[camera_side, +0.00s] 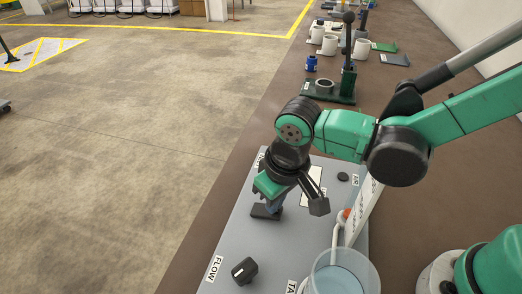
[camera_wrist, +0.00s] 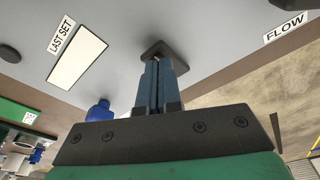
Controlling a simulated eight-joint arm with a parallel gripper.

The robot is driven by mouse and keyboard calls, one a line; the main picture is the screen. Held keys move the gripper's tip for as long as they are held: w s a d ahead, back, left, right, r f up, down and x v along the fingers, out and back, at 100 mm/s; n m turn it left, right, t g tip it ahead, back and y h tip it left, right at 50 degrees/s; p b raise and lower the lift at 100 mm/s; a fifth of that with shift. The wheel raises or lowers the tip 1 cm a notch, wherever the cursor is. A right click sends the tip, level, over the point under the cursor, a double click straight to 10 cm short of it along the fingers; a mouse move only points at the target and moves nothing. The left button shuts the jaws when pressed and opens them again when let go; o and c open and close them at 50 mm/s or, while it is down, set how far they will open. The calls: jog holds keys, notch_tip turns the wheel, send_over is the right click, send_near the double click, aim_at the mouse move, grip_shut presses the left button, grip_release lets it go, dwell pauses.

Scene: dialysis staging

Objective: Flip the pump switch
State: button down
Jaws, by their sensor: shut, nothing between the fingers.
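The grey panel (camera_side: 232,235) lies on the bench below my arm. A small dark square plate (camera_side: 262,213), which looks like the base of the pump switch, sits on it near the panel's left edge. In the wrist view the same plate (camera_wrist: 178,57) is just beyond my fingertips. My gripper (camera_side: 272,208) points down over the plate, its blue fingers shut and empty. It also shows in the wrist view (camera_wrist: 158,64), with the fingertips overlapping the plate. The switch lever is hidden or cannot be made out behind the fingers, and I cannot tell whether they touch it.
A black knob (camera_side: 244,270) sits by the FLOW label (camera_side: 214,269). A clear vessel of bluish liquid (camera_side: 343,276) stands at the front right, with a white tube beside it. A green stand with a lever (camera_side: 345,90), white mugs (camera_side: 330,45) and a blue bottle (camera_side: 311,64) are farther back.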

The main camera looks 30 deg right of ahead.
notch_tip(320, 180, down, 3)
jog(key=shift+s+f, duration=0.1)
jog(key=shift+r, duration=3.45)
